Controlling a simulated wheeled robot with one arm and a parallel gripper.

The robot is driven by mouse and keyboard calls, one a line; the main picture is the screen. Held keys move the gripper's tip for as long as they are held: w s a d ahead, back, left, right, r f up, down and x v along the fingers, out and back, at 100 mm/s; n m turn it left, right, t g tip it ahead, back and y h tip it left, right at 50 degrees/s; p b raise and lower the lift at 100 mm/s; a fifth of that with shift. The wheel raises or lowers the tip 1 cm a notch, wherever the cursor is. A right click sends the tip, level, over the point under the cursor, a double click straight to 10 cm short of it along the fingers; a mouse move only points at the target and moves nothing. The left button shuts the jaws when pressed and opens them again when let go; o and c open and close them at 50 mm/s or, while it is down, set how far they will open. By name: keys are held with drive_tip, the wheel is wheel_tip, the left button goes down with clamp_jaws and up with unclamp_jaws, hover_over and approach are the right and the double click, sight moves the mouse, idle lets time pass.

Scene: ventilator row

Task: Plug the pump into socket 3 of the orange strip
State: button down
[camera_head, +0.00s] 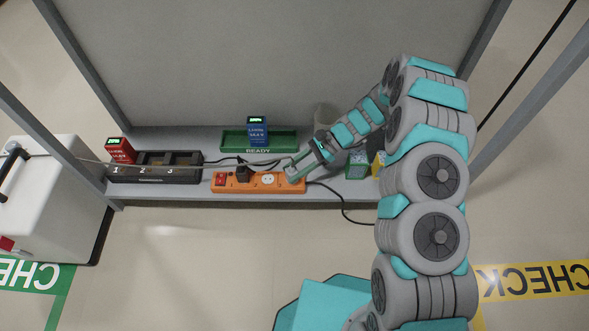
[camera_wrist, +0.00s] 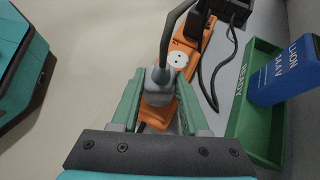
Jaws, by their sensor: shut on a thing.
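The orange strip (camera_head: 258,187) lies along the shelf's front edge, with a red switch at its left end. A black plug (camera_head: 243,171) sits in the socket beside the switch, and the white middle socket (camera_head: 267,179) is bare. My gripper (camera_head: 292,173) is over the strip's right end. In the wrist view its green fingers are shut on a grey plug (camera_wrist: 159,84) with a grey cable. The plug and fingers cover the socket there, and I cannot tell whether the plug is seated. The strip (camera_wrist: 182,47) also shows beyond it.
A black charger (camera_head: 155,180) with a red battery (camera_head: 121,150) stands left on the shelf. A green tray (camera_head: 232,143) holding a blue battery (camera_head: 257,131) is behind the strip. A green box (camera_head: 357,164) stands right. A white case (camera_head: 50,195) is at far left; the grey cable runs that way.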

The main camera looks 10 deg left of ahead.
drive_tip(key=shift+c, duration=1.7)
unclamp_jaws()
drive_tip(key=shift+f, duration=0.2)
drive_tip(key=shift+r, duration=0.1)
drive_tip(key=v, duration=0.7)
drive_tip(key=shift+w+d+p, duration=0.2)
drive_tip(key=shift+d+p, duration=0.1)
drive_tip(key=shift+p, duration=0.15)
drive_tip(key=shift+r, duration=0.1)
